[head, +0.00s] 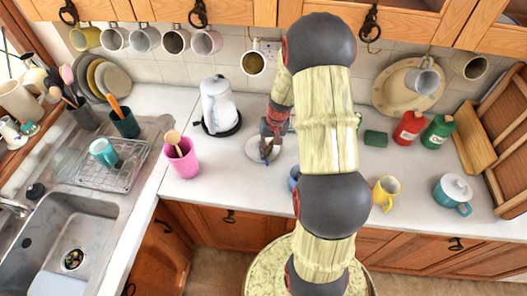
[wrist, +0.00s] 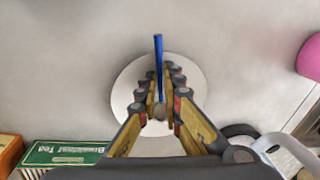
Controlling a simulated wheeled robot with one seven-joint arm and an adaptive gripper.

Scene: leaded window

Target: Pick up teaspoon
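The teaspoon (wrist: 158,65) has a thin blue handle and lies across a round white saucer (wrist: 125,82) on the worktop. In the head view, a small blue part of the teaspoon (head: 266,151) shows beside my gripper (head: 270,143), over the saucer (head: 252,148). In the wrist view my gripper (wrist: 160,97) points down at the saucer. Its fingers stand apart with the lower part of the teaspoon between them and a visible gap on each side. Whether either finger touches the teaspoon is not clear.
A white kettle (head: 217,105) and a pink cup (head: 181,160) stand left of the saucer. A green tea box (wrist: 65,153) is nearby. Mugs hang above.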

